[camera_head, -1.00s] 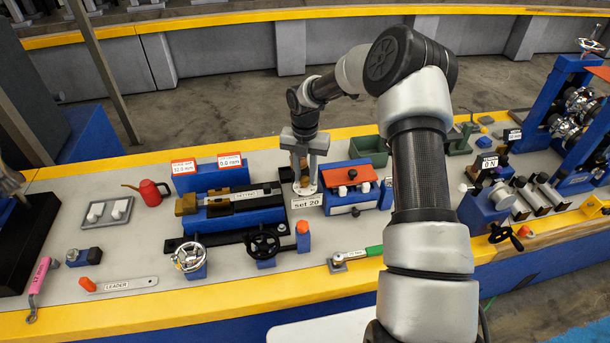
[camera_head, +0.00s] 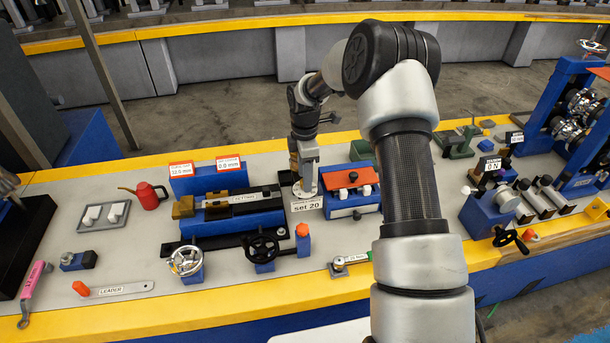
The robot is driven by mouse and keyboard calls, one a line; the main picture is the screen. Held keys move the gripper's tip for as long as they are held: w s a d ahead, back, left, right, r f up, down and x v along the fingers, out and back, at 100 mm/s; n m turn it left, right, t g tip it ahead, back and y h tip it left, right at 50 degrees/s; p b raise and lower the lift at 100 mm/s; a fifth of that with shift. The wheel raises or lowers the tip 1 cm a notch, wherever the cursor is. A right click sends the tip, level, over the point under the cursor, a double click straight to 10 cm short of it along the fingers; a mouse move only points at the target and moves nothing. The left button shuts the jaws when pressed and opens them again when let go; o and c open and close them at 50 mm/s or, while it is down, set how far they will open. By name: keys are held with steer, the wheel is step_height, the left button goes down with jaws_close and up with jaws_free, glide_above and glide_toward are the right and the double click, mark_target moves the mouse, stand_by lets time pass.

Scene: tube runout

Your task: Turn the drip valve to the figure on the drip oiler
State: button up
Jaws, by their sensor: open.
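The drip oiler (camera_head: 311,193) stands near the middle of the bench, behind a white sign (camera_head: 307,204) reading "set 20". Only its pale lower part shows clearly. My gripper (camera_head: 306,176) points down over the oiler and covers most of it. I see the gripper nearly edge-on, with one finger in front of the other. It is open. The drip valve is hidden behind the fingers, so I cannot tell its setting or whether the fingers touch it.
Right beside the oiler is a blue box with a red top (camera_head: 351,179) and white knobs. To its left is a blue vise-like slide (camera_head: 235,215) with two handwheels in front. A red oil can (camera_head: 148,195) stands farther left. My arm covers the bench right of centre.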

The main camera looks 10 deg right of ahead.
steer(key=shift+r+p, duration=1.8)
steer(key=shift+r, duration=1.25)
steer(key=shift+f, duration=0.1)
step_height(320, 180, up, 17)
steer(key=s+r+m+t, duration=0.1)
steer(key=s+r+m, duration=0.2)
steer(key=s+r, duration=0.4)
steer(key=s+r+m+t+h, duration=0.1)
steer(key=s+r+m+t, duration=0.1)
steer(key=s+r+m, duration=0.65)
steer(key=s+f+m+t, duration=0.1)
steer(key=s+f+m, duration=0.1)
steer(key=s, duration=0.7)
steer(key=s+f+m+t+y+p, duration=0.1)
steer(key=s+m, duration=0.3)
steer(key=s, duration=0.5)
steer(key=shift+s+f+m+t, duration=0.15)
steer(key=shift+f+m+t, duration=0.2)
steer(key=shift+f, duration=0.3)
